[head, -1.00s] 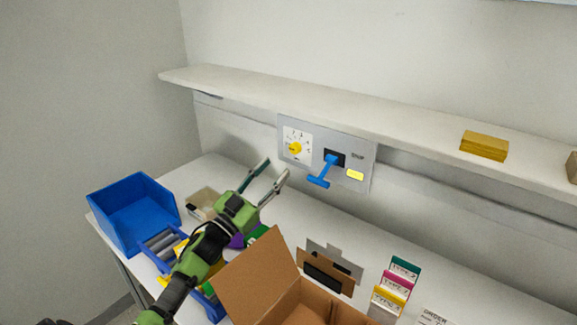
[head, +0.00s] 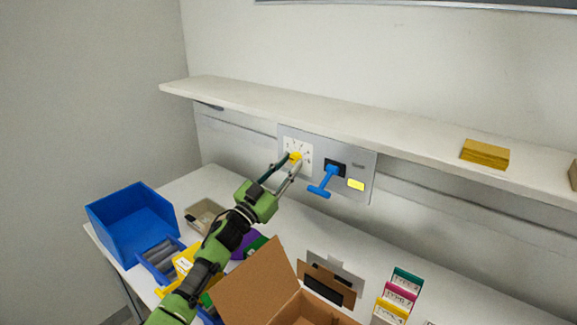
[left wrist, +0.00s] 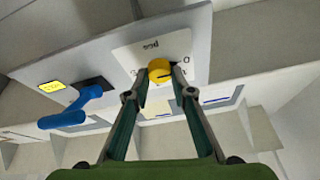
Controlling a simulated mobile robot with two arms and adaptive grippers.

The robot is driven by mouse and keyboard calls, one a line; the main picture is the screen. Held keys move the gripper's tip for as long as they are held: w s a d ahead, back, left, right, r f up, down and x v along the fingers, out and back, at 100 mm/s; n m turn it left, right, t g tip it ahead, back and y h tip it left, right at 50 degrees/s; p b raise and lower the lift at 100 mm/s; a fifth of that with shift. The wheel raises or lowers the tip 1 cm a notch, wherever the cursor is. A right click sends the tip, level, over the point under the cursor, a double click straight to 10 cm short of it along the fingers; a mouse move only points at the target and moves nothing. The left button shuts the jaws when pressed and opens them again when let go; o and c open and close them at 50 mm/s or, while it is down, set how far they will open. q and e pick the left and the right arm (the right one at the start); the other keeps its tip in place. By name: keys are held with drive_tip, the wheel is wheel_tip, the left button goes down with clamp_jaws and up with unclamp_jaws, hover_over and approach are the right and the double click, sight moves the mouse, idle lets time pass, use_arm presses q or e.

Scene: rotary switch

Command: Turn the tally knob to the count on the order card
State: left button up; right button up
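The yellow tally knob (head: 295,157) sits on a white dial plate (head: 304,147) on the grey wall panel. My left gripper (head: 292,160) reaches up to it, with its fingertips at the knob's two sides. In the left wrist view, the knob (left wrist: 160,70) shows between the fingertips, which appear closed against it. A dark line crosses the knob's face. The dial's numbers are too small or hidden to read reliably. The order card is almost wholly cut off at the bottom of the head view. My right gripper is not in view.
A shelf (head: 370,122) overhangs the panel. Below are a blue bin (head: 130,222), an open cardboard box (head: 252,290) and coloured type cards (head: 398,293).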

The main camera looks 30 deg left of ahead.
use_arm(q)
clamp_jaws()
drive_tip(key=shift+c, duration=1.8)
unclamp_jaws()
drive_tip(key=shift+m, duration=0.3)
